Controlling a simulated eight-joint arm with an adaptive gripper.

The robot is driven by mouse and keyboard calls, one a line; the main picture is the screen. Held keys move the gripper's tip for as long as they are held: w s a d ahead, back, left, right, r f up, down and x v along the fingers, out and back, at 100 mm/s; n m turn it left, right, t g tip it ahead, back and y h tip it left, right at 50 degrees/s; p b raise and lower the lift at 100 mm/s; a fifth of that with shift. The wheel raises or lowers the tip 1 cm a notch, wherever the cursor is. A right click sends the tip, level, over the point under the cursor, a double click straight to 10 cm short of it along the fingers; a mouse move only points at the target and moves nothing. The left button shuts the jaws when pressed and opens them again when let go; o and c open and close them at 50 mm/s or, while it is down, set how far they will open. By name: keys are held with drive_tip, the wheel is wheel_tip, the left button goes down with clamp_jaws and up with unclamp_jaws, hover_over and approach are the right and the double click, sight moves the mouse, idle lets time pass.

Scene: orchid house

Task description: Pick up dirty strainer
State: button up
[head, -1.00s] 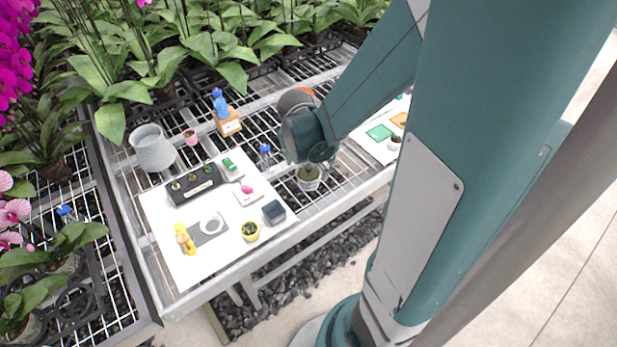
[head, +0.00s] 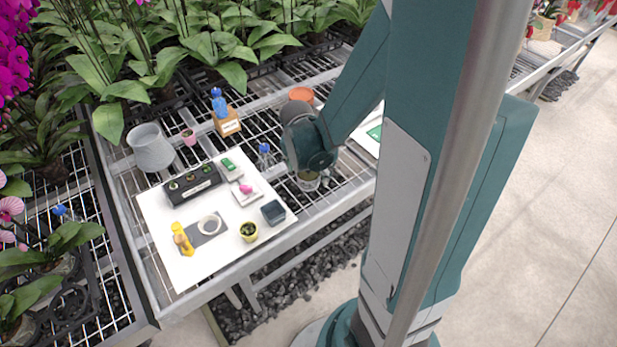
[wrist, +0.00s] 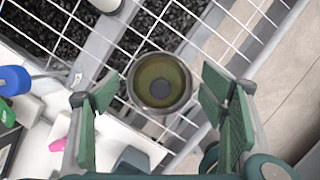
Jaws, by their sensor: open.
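A round vessel with a pale rim and a dirty olive-brown inside (wrist: 160,82) shows in the wrist view; it appears to be the dirty strainer. In the head view only its lower part (head: 308,182) shows beneath my gripper, at the bench's front edge. My gripper (wrist: 158,98) is open, with one green-padded finger on each side of the vessel in the picture and nothing held. I cannot tell whether the fingertips are level with it or still above it. In the head view my wrist hides the fingers.
A grey pitcher (head: 150,148) is at far left.

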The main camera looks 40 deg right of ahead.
drive_tip(key=c, duration=1)
drive_tip(key=shift+r, duration=0.1)
drive_tip(key=shift+c, duration=0.2)
drive_tip(key=shift+r+p, duration=1.6)
drive_tip(key=shift+r, duration=3.3)
